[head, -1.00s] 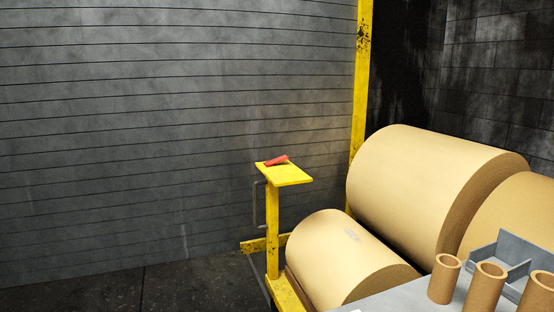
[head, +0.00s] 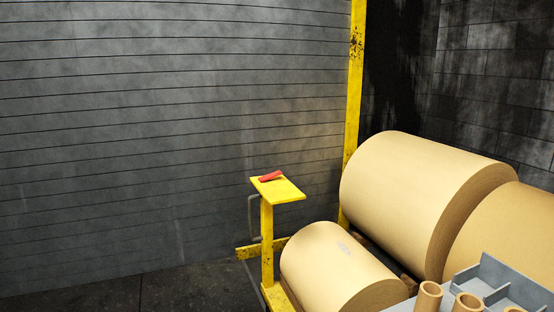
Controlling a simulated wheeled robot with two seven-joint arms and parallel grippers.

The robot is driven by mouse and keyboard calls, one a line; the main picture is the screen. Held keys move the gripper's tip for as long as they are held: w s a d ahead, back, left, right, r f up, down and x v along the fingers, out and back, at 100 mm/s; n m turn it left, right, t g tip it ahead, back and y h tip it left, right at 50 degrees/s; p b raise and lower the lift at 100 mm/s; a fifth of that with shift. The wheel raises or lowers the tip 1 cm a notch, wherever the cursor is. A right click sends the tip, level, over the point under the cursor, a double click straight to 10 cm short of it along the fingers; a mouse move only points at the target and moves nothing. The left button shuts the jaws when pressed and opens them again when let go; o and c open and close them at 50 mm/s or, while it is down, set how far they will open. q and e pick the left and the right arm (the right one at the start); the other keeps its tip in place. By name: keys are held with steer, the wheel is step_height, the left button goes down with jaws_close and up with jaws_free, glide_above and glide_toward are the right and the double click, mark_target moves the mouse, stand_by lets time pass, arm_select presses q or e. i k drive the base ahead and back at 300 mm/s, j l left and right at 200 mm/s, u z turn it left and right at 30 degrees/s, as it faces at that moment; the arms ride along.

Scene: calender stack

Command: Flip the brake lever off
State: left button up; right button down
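A small red lever (head: 271,176), which looks like the brake lever, lies on top of a yellow plate (head: 285,194). The plate sits on a yellow post (head: 267,240) left of the paper rolls. The lever is small in the head view, and I cannot tell its exact setting. Neither of my grippers is in view.
Large brown paper rolls (head: 425,190) and a smaller front roll (head: 335,268) stand right of the post. A grey table (head: 402,305) with a grey tray (head: 490,275) and cardboard tubes (head: 428,297) is at bottom right. A tall yellow upright (head: 353,90) rises behind. Dark floor (head: 180,290) is clear at left.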

mark_target(270, 175)
steer(key=i+j, duration=0.15)
steer(key=j, duration=0.2)
steer(key=i+j, duration=0.15)
steer(key=j, duration=0.2)
steer(key=i+j+u, duration=0.1)
steer(key=j, duration=0.2)
steer(key=i+j, duration=0.2)
steer(key=j, duration=0.15)
steer(key=i+j+u, duration=0.15)
steer(key=i, duration=0.45)
steer(key=i+j+u, duration=0.15)
steer(key=i, duration=0.5)
steer(key=i+l, duration=0.3)
steer(key=i+l+u, duration=0.1)
steer(key=i+l, duration=0.2)
steer(key=l, duration=0.2)
